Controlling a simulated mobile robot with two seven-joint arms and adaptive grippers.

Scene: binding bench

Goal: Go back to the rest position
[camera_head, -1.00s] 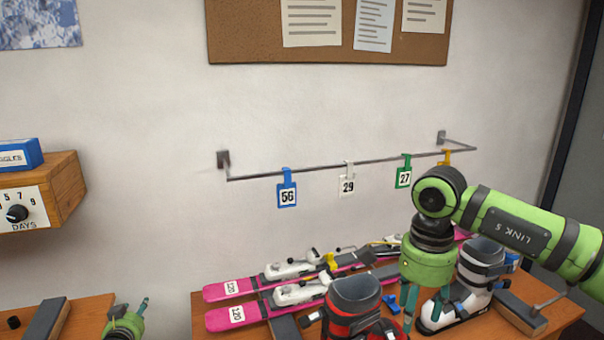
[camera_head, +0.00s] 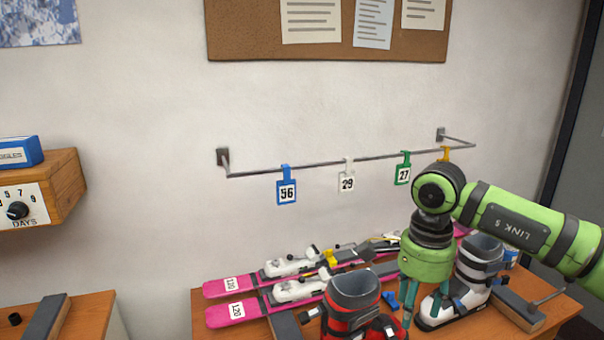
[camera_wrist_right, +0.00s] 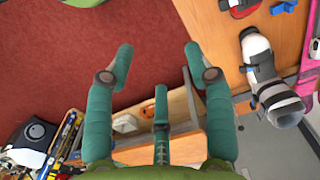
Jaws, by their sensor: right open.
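My right gripper (camera_head: 410,308) points down at the right of the bench, between the red boot (camera_head: 350,297) and the white-and-black boot (camera_head: 466,288) in the head view. In the right wrist view its teal fingers (camera_wrist_right: 158,65) are spread apart with nothing between them, over red floor and a wooden edge. My left gripper is in neither current view.
Pink skis (camera_head: 236,285) with bindings lie on the bench (camera_head: 204,325). Numbered tags, such as the blue 56 (camera_head: 286,190), hang from a wall rail (camera_head: 320,165). A wooden box with a dial (camera_head: 62,188) is at left. Open wall space lies above the bench.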

